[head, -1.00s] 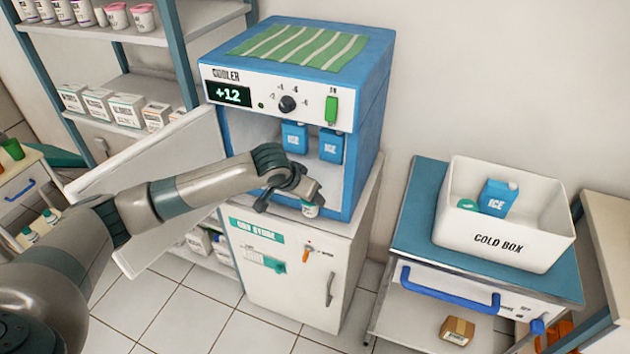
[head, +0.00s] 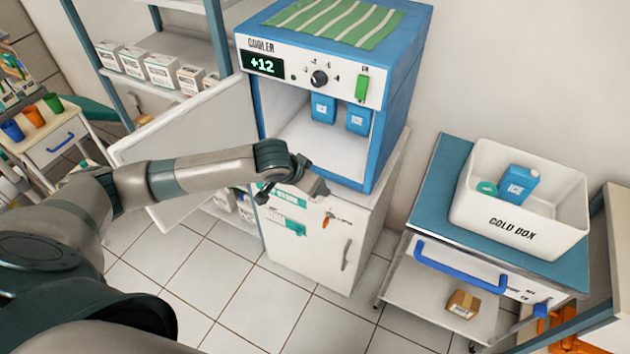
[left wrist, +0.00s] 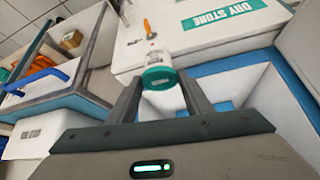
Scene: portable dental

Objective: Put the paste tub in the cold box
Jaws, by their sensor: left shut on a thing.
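The paste tub (left wrist: 160,74), white with a teal lid, is between the fingers of my left gripper (left wrist: 158,88) in the left wrist view. My left gripper (head: 313,188) is shut on it, in front of the cooler's lower front edge in the head view, where the tub is mostly hidden. The cold box (head: 508,230) is an open white box on the cart at the right, apart from the gripper. A blue ice pack (head: 518,184) and a green-topped item (head: 487,188) are inside it. My right gripper is not in view.
The blue cooler (head: 390,120) stands open on the dry store cabinet (head: 320,255), its door (head: 185,140) swung left, with two ice packs inside. The cart (head: 425,195) has a blue handle (head: 460,267) in front. A floor gap separates cabinet and cart.

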